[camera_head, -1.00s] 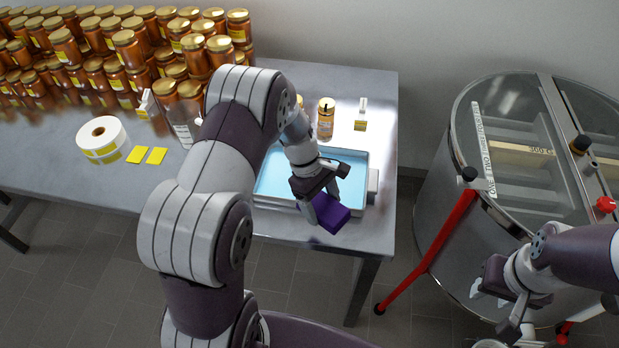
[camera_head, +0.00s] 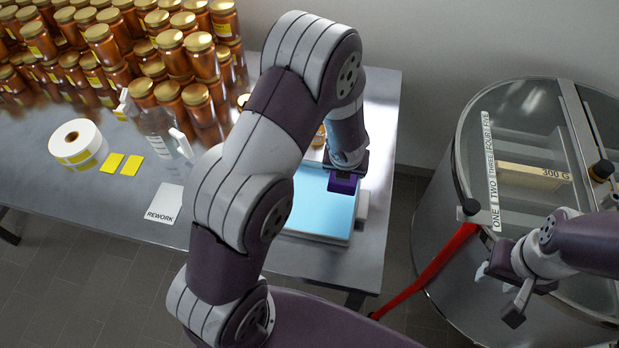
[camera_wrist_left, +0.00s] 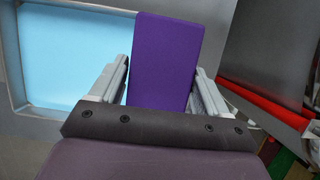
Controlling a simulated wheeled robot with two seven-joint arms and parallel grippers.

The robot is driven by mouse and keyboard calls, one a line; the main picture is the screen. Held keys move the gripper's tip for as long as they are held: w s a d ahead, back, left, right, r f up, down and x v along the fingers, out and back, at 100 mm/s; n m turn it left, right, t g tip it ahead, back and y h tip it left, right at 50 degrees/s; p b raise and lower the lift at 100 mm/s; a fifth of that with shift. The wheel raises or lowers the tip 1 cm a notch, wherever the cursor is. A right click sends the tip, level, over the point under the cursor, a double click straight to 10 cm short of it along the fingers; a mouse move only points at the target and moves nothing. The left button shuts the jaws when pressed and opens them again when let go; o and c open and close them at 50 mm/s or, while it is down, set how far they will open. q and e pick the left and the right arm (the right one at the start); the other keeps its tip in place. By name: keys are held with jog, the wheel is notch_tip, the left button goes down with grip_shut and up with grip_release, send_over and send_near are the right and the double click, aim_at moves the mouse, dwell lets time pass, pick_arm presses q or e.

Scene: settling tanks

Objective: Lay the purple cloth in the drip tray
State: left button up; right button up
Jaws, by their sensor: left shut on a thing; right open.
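The purple cloth (camera_head: 342,185) is a folded block held by my left gripper (camera_head: 345,178), which is shut on it. In the left wrist view the cloth (camera_wrist_left: 166,60) sits between the two fingers and covers part of the tray's right side. The drip tray (camera_head: 322,236) has a light blue inside and a pale rim, and it stands on the steel table. In the head view the cloth appears over the tray's right part; its height above the tray is unclear. My left arm hides the tray's left part. My right gripper (camera_head: 498,292) is open and empty before the steel tank.
Many honey jars (camera_head: 110,50) stack at the back left of the table.

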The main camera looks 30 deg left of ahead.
pick_arm(q)
jog(key=a+f+b, duration=0.2)
jog(key=shift+s+f, duration=0.3)
jog(key=shift+s, duration=0.1)
jog(key=s+a+f+b, duration=0.1)
jog(key=a+b, duration=0.1)
jog(key=s+a+f+b, duration=0.1)
jog(key=s+a+b, duration=0.2)
jog(key=s+a, duration=0.1)
jog(key=shift+s+a+f+b, duration=0.2)
jog(key=shift+a+f+b, duration=0.15)
jog(key=shift+f+b, duration=0.05)
jog(key=shift+w+a+f+b, duration=0.2)
jog(key=shift+a+f+b, duration=0.3)
jog(key=shift+a+f, duration=0.25)
notch_tip(320, 180, down, 3)
jog(key=shift+r+b, duration=0.1)
jog(key=shift+b, duration=0.9)
jog(key=shift+s+f, duration=0.15)
jog(key=shift+f, duration=0.05)
jog(key=shift+r, duration=0.1)
pick_arm(e)
notch_tip(320, 180, down, 11)
jog(key=s, duration=0.1)
jog(key=shift+s+f, duration=0.15)
jog(key=shift+s, duration=0.25)
